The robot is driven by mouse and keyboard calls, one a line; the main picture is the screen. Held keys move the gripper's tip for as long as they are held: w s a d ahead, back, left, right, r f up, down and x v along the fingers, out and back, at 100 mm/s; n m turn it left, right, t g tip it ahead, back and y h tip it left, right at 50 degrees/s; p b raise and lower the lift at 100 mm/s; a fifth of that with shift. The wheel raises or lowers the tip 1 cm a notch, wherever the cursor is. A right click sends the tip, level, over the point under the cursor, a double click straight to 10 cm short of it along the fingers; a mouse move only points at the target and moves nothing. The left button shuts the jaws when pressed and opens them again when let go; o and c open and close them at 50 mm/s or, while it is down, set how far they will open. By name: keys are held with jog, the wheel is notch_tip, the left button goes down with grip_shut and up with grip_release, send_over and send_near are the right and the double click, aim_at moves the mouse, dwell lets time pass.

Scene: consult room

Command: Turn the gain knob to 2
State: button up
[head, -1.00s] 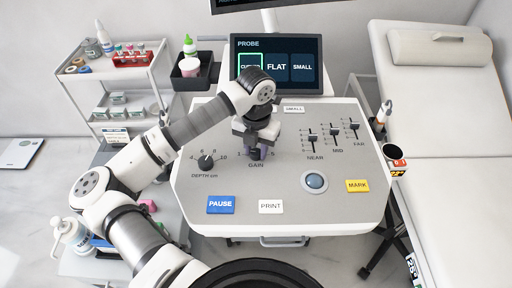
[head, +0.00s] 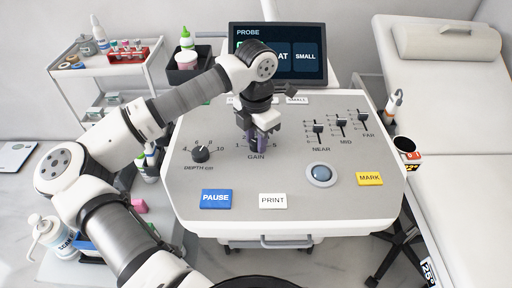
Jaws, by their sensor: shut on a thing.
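The gain knob sits on the grey console panel (head: 270,225), above the printed GAIN label (head: 256,156). My gripper (head: 256,145) points down over it and is shut on the knob. The fingers and wrist hide nearly all of the knob, so I cannot read its pointer. On the scale, a 1 shows to the left of the fingers and a 5 to the right; the marks between them are hidden.
The depth knob (head: 201,154) stands to the left of the gain knob. Several sliders (head: 341,128) are to the right, with a trackball (head: 321,174) below them. PAUSE (head: 216,199), PRINT (head: 273,201) and MARK (head: 370,179) keys lie nearer. A screen (head: 308,58) stands behind.

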aim_at(256, 142)
jog(key=shift+m+b, duration=1)
jog(key=o, duration=1)
jog(key=shift+c, duration=0.2)
jog(key=shift+r, duration=0.1)
notch_tip(256, 142, up, 14)
jog(key=b, duration=0.1)
jog(key=shift+f, duration=0.2)
